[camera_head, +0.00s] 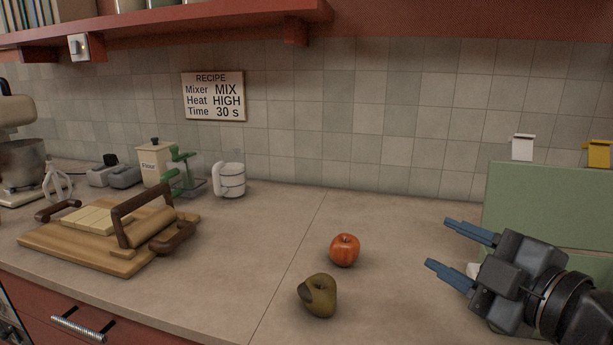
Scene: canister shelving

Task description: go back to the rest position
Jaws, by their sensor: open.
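My gripper (440,244) is at the right of the head view, above the counter. Its two blue fingers point left and stand apart, with nothing between them. A red apple (344,250) sits on the counter to the left of the fingers. A green-brown fruit (319,296) with a dark patch on its side lies in front of the apple, nearer the counter's front edge. My gripper touches neither of them.
A green panel (548,205) stands behind my gripper at the right. A wooden board (97,258) with a rolling pin and a handled tool lies at the left. A white mug (231,180), flour canister (153,161) and mixer (22,160) stand farther back. The counter's middle is mostly clear.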

